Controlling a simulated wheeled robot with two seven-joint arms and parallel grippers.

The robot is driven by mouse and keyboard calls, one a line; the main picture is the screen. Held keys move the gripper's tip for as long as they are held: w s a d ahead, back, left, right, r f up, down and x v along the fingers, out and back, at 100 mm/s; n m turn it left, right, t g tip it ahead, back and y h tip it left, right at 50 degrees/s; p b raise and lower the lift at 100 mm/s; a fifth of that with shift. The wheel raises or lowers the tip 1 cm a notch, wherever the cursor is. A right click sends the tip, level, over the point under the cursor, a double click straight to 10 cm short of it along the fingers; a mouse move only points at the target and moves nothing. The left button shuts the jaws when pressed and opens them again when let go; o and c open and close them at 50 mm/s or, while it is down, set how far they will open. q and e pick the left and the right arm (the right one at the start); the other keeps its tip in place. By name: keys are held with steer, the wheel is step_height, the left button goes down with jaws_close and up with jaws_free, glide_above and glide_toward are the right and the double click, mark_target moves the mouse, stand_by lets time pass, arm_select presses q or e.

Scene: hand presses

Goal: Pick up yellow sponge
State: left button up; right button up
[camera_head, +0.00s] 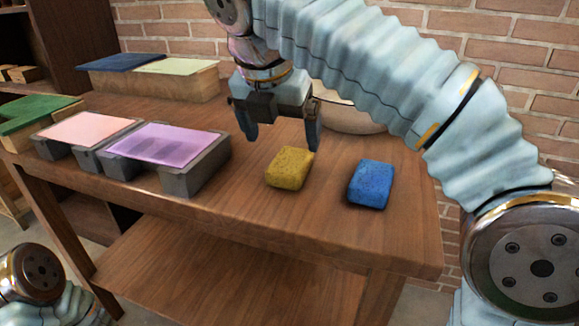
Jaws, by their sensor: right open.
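The yellow sponge (289,168) lies flat on the wooden table, right of the middle. My right gripper (281,146) is open, with its fingers pointing down. It is behind and slightly above the yellow sponge, and its right fingertip appears close to the sponge's back right edge. I cannot tell whether it touches. Nothing shows between the fingers. My left arm shows only in part at the lower left corner, and its gripper is outside the view.
A blue sponge (371,184) lies right of the yellow one. A pale bowl (352,120) stands behind my right arm, partly hidden. The table front (290,225) is clear.

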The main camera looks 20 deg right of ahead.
mark_target(290, 160)
steer(key=b+x, duration=0.1)
steer(key=x, duration=0.2)
steer(key=b+x, duration=0.1)
steer(key=x, duration=0.3)
steer(key=shift+d+f, duration=0.25)
steer(key=shift+d, duration=0.05)
steer(key=shift+w, duration=0.1)
steer(key=c, duration=1.1)
step_height(290, 160, up, 8)
steer(key=p, duration=0.3)
steer(key=shift+f, duration=0.1)
steer(key=shift+r, duration=1.15)
steer(key=o, duration=0.5)
steer(key=c, duration=0.4)
